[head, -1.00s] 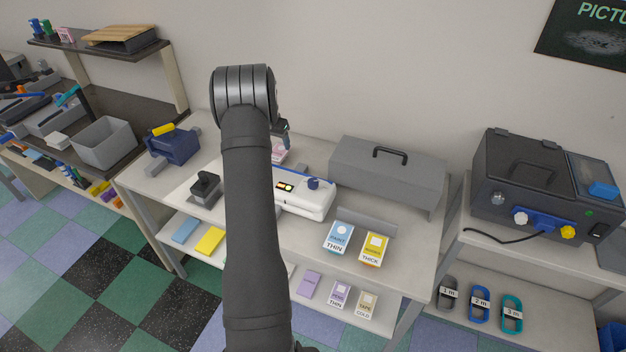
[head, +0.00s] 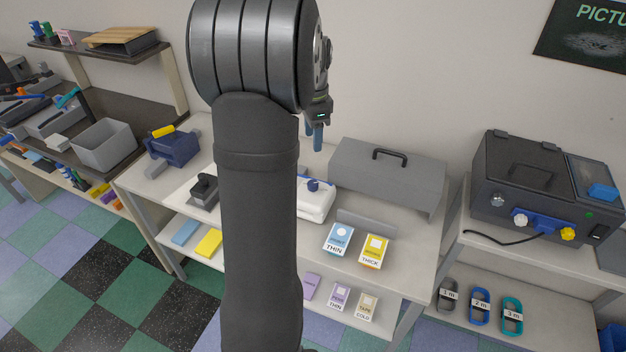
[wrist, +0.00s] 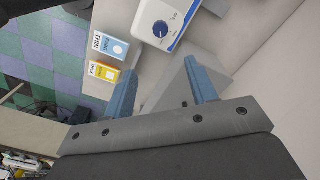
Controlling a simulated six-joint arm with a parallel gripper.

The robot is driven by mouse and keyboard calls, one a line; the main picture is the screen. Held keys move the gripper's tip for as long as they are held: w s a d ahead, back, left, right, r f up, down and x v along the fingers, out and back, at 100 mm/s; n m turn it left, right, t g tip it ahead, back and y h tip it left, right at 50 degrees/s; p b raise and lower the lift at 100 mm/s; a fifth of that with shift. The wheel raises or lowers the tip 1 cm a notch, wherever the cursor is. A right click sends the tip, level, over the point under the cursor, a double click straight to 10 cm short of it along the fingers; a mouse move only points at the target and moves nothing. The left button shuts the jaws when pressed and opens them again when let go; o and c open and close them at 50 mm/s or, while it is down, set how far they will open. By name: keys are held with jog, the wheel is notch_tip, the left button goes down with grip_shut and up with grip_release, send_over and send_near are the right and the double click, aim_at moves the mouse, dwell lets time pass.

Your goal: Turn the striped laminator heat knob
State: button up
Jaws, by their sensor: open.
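The white laminator (head: 316,204) stands on the middle table, its left part hidden behind my arm. Its dark blue round knob (head: 313,185) sits on top near the right end. The wrist view shows the knob (wrist: 160,28) on the laminator's end (wrist: 172,14), beyond and above the fingertips; stripes are too small to make out. My gripper (head: 314,133) is above and behind the laminator in the head view, with blue fingers pointing down. In the wrist view my gripper (wrist: 158,80) is open, empty and apart from the knob.
Blue (head: 338,238) and yellow (head: 374,250) cards stand at the table's front. A grey case (head: 388,178) is right of the laminator. A dark machine (head: 535,180) with white and yellow knobs is far right. A blue device (head: 172,148) is left.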

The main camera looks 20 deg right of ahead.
aim_at(313, 183)
notch_tip(313, 183, down, 16)
jog(key=shift+f, duration=0.2)
jog(key=c, duration=1)
